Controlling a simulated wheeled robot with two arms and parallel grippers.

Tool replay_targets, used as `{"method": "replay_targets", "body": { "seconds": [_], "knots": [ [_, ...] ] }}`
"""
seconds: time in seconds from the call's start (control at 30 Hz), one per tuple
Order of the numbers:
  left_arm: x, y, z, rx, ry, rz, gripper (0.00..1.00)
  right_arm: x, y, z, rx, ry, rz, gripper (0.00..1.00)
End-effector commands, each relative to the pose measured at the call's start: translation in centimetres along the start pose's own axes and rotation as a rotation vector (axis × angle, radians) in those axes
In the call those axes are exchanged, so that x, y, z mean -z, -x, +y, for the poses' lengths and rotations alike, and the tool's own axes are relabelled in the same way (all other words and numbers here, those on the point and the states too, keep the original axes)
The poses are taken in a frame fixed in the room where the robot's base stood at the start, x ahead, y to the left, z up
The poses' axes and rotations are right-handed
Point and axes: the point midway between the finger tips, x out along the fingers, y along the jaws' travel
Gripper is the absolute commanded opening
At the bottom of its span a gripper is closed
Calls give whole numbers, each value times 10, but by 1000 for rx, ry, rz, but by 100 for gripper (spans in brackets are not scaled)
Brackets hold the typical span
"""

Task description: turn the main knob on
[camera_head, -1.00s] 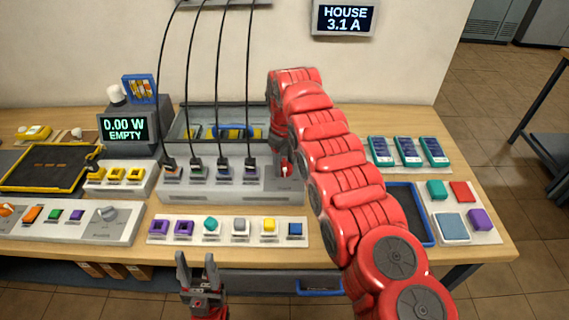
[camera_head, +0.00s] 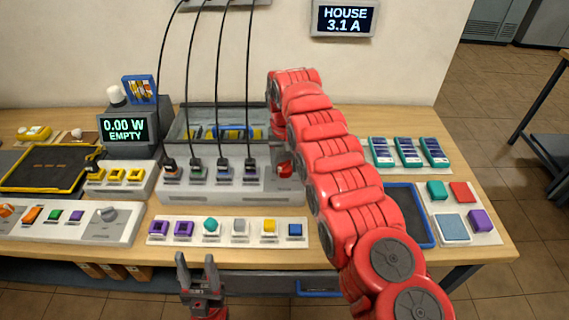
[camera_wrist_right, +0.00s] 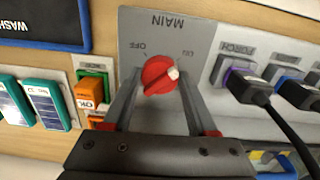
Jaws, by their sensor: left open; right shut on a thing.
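The main knob (camera_wrist_right: 158,76) is round and red with a white mark, on a grey panel (camera_wrist_right: 150,27) labelled MAIN, OFF and ON, seen upside down in the right wrist view. Its white mark points right, toward the ON side. My right gripper (camera_wrist_right: 161,70) is shut on the knob, one finger on each side. In the head view my right arm reaches to the right end of the grey socket strip (camera_head: 235,185), and the gripper and knob there are too small to tell apart. My left gripper (camera_head: 196,262) is open and empty before the table's front edge.
Several black cables rise from the socket strip. A tray of coloured blocks (camera_head: 228,241) lies in front of it. A screen (camera_head: 126,130) reads 0.00 W EMPTY, and a wall display (camera_head: 344,18) reads HOUSE 3.1 A. A blue-rimmed tray (camera_head: 428,222) lies right of my arm.

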Motion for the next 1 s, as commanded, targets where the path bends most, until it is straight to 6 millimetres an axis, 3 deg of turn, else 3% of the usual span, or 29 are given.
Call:
{"method": "replay_targets", "body": {
  "seconds": [0.67, 0.7, 0.83, 1.0],
  "knots": [
    [0, 0, 0, 0, 0, 0, 50, 2, 2, 0, 1, -64, 7, 3],
    [0, 0, 0, 0, 0, 0, 50, 2, 2, 0, 1, -64, 7, 62],
    [0, 0, 0, 0, 0, 0, 50, 2, 2, 0, 1, -63, 5, 85],
    [0, 0, 0, 0, 0, 0, 50, 1, 1, 0, 1, -63, 3, 88]
  ]
}}
